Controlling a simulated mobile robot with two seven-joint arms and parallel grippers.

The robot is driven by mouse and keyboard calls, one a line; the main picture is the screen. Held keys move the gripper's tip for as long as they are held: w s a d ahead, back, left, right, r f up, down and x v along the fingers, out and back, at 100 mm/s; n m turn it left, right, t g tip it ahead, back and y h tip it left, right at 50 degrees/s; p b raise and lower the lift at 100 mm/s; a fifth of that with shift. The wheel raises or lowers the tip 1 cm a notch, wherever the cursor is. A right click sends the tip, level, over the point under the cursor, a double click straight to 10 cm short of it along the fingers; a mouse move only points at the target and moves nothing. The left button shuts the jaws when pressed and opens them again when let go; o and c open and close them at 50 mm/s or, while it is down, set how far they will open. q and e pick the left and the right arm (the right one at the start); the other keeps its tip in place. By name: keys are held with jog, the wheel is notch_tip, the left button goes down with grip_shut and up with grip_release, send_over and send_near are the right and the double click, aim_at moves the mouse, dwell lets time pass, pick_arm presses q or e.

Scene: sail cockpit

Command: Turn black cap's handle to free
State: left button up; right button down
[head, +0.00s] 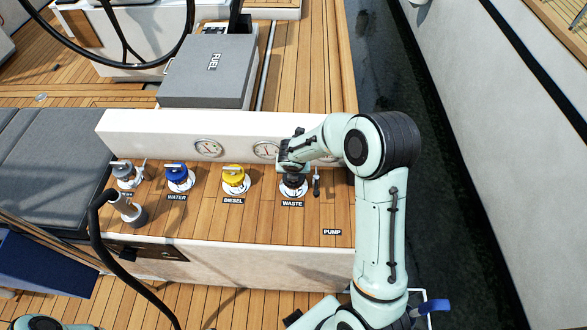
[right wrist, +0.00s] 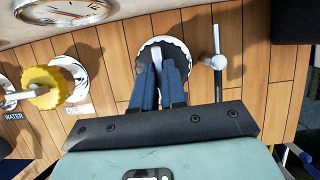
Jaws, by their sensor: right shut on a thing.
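The black cap (head: 293,183) sits in a white ring on the teak panel above the WASTE label. My right gripper (head: 289,163) is over it from above and covers much of it. In the right wrist view, the two blue fingers of my right gripper (right wrist: 160,68) are shut on the cap's light handle (right wrist: 155,54), inside the white ring (right wrist: 179,47). My left gripper is out of view.
The yellow DIESEL cap (head: 234,176), blue WATER cap (head: 178,174) and a grey cap (head: 126,173) stand to the left. A small lever (head: 316,182) stands close on the right. Gauges (head: 208,148) line the white wall behind.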

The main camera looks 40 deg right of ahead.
jog(key=c, duration=1.2)
grip_release()
jog(key=shift+o, duration=0.2)
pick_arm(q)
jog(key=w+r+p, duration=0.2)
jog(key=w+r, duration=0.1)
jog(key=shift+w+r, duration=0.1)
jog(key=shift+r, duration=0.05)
pick_arm(e)
jog(key=v, duration=1.3)
jog(key=shift+r, duration=0.2)
jog(key=shift+a, duration=0.15)
